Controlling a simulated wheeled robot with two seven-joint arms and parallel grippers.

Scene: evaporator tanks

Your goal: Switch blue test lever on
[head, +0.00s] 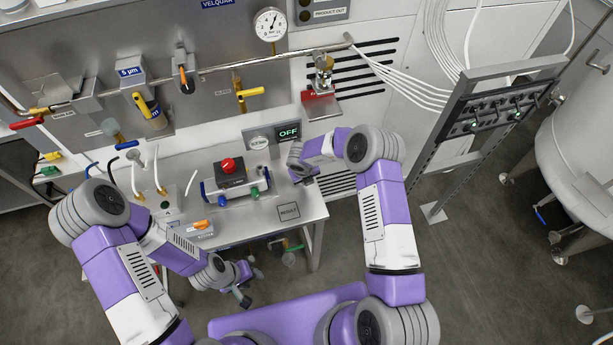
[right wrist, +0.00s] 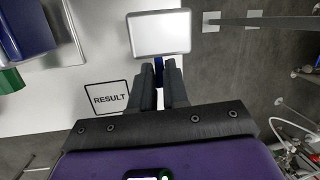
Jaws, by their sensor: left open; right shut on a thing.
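My right gripper (right wrist: 158,68) is shut on a narrow blue piece (right wrist: 158,63), which looks like the blue test lever. Only a thin strip of it shows between the fingertips, at the edge of a pale grey box (right wrist: 160,33). In the head view, my right gripper (head: 304,176) is at the right end of the bench, below a display (head: 288,132) reading OFF. My own wrist hides the lever there. My left gripper (head: 251,284) is open and empty, low in front of the bench.
The steel bench (head: 240,229) carries a unit with a red button (head: 228,165) and an orange-topped box (head: 198,229). A RESULT mark (head: 288,212) is at the front right. Pipes and valves line the wall behind. A switch rack (head: 495,108) and a tank (head: 582,145) stand right.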

